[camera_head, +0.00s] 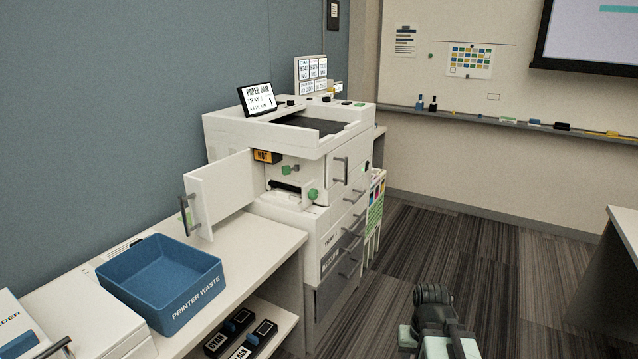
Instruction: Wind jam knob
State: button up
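A white printer (290,140) stands against the blue wall. Its side door (225,190) hangs open to the left and shows the inside. One green knob (313,194) sits low in the opening, at the end of a dark roller. A second, smaller green knob (286,170) sits above it, below an orange "HOT" label (267,156). I cannot tell which is the jam knob. A small screen (257,99) on top reads "PAPER JAM". My gripper (433,293) is at the bottom right, well apart from the printer. Its fingers cannot be made out.
A blue "PRINTER WASTE" bin (205,293) stands on the white counter (262,236), left of the printer. Black toner boxes (240,335) lie on the shelf below. A white desk (625,225) edges in at right. The carpet (480,255) between is clear.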

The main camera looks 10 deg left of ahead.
aim_at(313, 194)
jog(key=z, duration=0.05)
jog(key=i, duration=0.5)
jog(key=u, duration=1.7)
